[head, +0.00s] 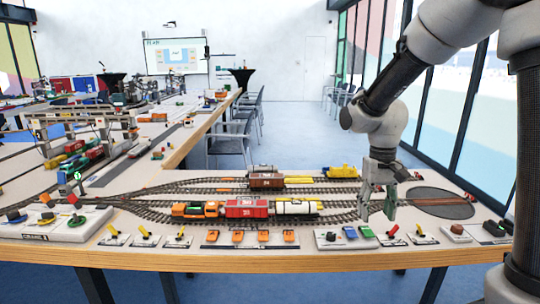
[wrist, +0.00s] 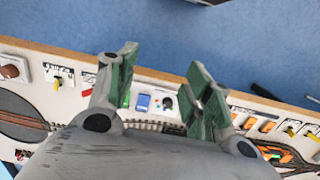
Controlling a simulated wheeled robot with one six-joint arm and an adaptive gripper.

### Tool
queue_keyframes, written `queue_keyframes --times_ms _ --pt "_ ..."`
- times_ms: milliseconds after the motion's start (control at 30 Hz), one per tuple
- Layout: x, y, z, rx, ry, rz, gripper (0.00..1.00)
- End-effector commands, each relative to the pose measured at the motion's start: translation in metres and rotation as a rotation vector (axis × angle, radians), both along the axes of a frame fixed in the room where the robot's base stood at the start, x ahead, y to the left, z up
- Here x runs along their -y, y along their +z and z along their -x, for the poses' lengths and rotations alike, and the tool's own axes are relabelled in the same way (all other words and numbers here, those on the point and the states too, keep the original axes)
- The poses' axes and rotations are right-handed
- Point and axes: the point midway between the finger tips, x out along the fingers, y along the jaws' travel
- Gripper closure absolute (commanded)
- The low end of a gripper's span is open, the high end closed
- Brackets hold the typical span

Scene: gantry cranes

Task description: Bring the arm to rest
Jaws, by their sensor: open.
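My gripper (head: 378,201) hangs from my arm over the right part of the model railway table in the head view. Its fingers point down, near the track's right end and left of the dark round turntable (head: 441,203). In the wrist view my gripper (wrist: 160,85) shows two green-padded fingers spread apart with nothing between them. My arm reaches in from the upper right of the head view.
An orange locomotive (head: 195,210), a red wagon (head: 247,207) and a white tank wagon (head: 297,207) stand on the tracks. Several levers and orange switches line the front edge (head: 250,258). Chairs (head: 231,145) stand behind. Tall windows are at right. Open blue floor lies beyond the table.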

Motion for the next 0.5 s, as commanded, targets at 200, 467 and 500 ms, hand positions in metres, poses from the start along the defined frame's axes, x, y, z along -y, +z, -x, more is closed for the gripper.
queue_keyframes --times_ms 200,467,500 --pt "0.039 0.057 0.084 0.106 0.126 -0.029 0.49" --pt "0.07 0.092 0.164 0.302 0.104 -0.031 0.49" --pt "0.073 0.096 0.171 0.333 0.092 -0.029 0.49"
